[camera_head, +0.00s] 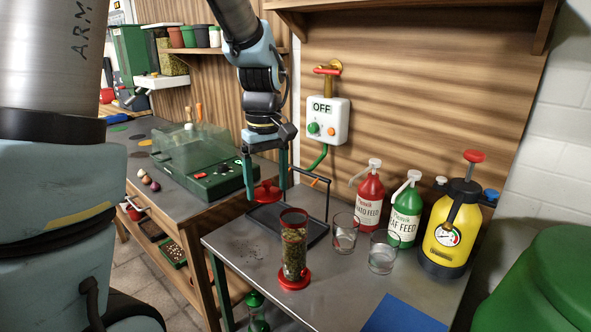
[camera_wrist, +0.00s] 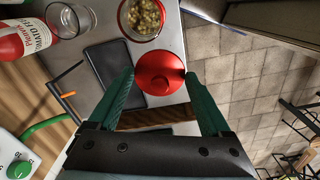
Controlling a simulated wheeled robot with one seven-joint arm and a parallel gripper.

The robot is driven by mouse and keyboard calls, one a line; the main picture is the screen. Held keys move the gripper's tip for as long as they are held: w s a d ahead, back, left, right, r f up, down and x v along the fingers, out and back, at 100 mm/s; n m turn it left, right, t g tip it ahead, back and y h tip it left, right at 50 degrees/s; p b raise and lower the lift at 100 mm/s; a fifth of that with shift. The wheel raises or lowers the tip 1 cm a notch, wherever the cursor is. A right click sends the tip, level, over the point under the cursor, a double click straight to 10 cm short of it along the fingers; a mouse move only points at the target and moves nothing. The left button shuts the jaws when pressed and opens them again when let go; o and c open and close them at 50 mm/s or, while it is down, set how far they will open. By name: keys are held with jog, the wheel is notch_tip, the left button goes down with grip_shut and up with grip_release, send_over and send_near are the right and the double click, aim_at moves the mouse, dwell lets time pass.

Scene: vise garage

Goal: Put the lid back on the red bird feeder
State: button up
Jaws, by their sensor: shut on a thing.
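The red bird feeder (camera_head: 293,250) stands upright on the grey metal table, a clear tube filled with seed, with a red base and an open red rim. In the wrist view its seed-filled top (camera_wrist: 143,18) is at the upper middle. My gripper (camera_head: 266,180) is shut on the red lid (camera_head: 265,193). It holds the lid in the air to the left of the feeder's top, apart from it. In the wrist view the lid (camera_wrist: 158,72) is between the green fingers (camera_wrist: 160,78).
A black tray (camera_head: 318,228) with a frame lies behind the feeder. Two clear glasses (camera_head: 382,255), red (camera_head: 369,200) and green (camera_head: 405,212) feed bottles and a yellow sprayer (camera_head: 450,232) stand to the right. A blue mat (camera_head: 405,314) lies at the front.

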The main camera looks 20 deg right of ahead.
jog(key=s+d+r, duration=0.4)
jog(key=s+r, duration=0.1)
jog(key=s, duration=0.1)
notch_tip(320, 180, down, 6)
jog(key=b, duration=0.5)
jog(key=shift+w+d+f, duration=0.15)
jog(key=shift+w+f, duration=0.1)
jog(key=shift+w, duration=0.05)
jog(key=shift+r+p, duration=0.1)
jog(key=shift+p, duration=0.25)
dwell(1.0)
jog(key=shift+f+p, duration=0.25)
jog(key=shift+p, duration=0.05)
dwell(1.3)
jog(key=o, duration=1.1)
jog(key=shift+r, duration=0.2)
